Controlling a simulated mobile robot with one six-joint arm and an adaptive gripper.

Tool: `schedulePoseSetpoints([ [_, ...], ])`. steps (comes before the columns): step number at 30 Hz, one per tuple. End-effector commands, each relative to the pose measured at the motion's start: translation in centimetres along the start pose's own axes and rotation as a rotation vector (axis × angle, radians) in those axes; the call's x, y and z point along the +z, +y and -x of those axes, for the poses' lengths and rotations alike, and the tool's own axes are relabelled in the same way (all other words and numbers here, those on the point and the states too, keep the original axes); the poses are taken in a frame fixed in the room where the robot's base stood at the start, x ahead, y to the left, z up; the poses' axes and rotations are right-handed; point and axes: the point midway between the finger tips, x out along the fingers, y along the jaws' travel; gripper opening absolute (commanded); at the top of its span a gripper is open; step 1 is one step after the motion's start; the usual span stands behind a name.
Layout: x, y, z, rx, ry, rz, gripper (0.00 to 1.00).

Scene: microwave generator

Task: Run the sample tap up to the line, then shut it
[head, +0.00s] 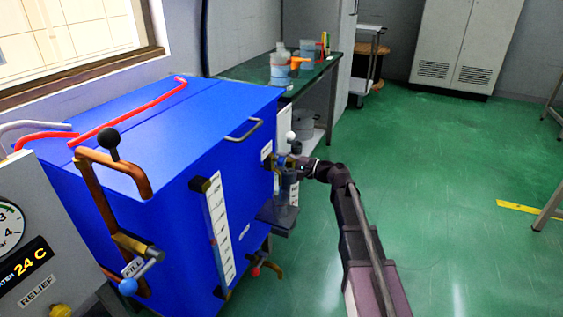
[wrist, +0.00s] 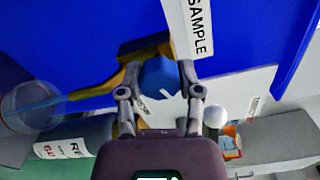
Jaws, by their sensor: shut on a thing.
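The sample tap's blue knob (wrist: 160,77) sits between the two fingers of my gripper (wrist: 157,88) in the wrist view, and the fingers are shut on it. Its brass spout (wrist: 128,80) leads left from the body under the SAMPLE label (wrist: 200,28). A clear round vessel (wrist: 30,108) lies at the left, with a faint bluish streak at it. In the head view my gripper (head: 301,166) is at the tank's right corner. The vessel (head: 287,189) stands on a small grey ledge (head: 277,216) below the tap. Its line and liquid level are too small to read.
The blue tank (head: 190,120) carries a white gauge strip (head: 218,228) and a FILL valve (head: 137,262) at the left. A dark green bench (head: 240,70) with bottles stands behind. A white ball-topped lever (head: 290,137) is near my gripper.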

Motion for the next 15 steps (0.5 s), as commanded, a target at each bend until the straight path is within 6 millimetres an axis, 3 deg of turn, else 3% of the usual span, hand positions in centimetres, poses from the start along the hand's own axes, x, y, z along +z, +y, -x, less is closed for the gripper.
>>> schedulePoseSetpoints([
  [11,-0.04,-0.08,-0.21,-0.002,-0.002,0.019,0.0],
  [12,-0.04,-0.08,-0.22,-0.002,-0.002,0.019,0.58],
  [15,-0.03,-0.07,-0.18,-0.002,-0.001,0.019,0.81],
])
